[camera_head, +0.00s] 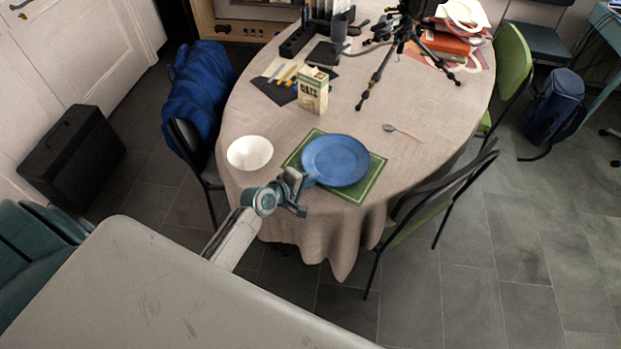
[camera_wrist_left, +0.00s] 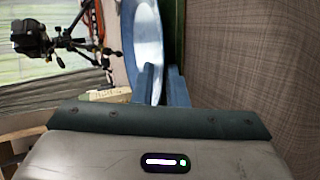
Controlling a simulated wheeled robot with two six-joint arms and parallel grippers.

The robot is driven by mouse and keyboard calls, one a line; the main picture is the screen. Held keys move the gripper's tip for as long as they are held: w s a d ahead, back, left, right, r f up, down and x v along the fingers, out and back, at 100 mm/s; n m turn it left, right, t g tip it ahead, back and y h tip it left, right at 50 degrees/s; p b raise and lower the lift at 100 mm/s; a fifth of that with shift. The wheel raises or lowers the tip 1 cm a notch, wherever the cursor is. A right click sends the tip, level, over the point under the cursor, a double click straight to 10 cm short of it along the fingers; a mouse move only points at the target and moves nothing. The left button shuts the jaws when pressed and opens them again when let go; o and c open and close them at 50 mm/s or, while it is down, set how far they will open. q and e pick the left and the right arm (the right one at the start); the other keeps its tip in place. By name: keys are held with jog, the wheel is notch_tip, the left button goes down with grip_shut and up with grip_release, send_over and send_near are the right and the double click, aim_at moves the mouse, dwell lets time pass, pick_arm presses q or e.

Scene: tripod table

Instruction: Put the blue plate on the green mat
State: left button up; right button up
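The blue plate (camera_head: 335,160) is over the middle of the green mat (camera_head: 370,190), whose edges and corners show around it. The left gripper (camera_head: 304,182) is at the plate's near-left rim. In the left wrist view the plate (camera_wrist_left: 147,35) shows edge-on, with the mat (camera_wrist_left: 176,35) close beside it. There the left gripper's two fingers (camera_wrist_left: 165,86) are close together with the plate's rim between them. I cannot tell whether the plate touches the mat. My right gripper is not in view.
A white bowl (camera_head: 249,153) stands left of the mat. A yellow-and-green carton (camera_head: 313,92) stands behind it, near a dark mat with cutlery (camera_head: 275,88). A spoon (camera_head: 403,131) lies to the right. A black tripod (camera_head: 402,40) stands farther back. Chairs surround the table.

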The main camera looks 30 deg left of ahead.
pick_arm(q)
jog(key=shift+r, duration=0.15)
jog(key=v, duration=1.2)
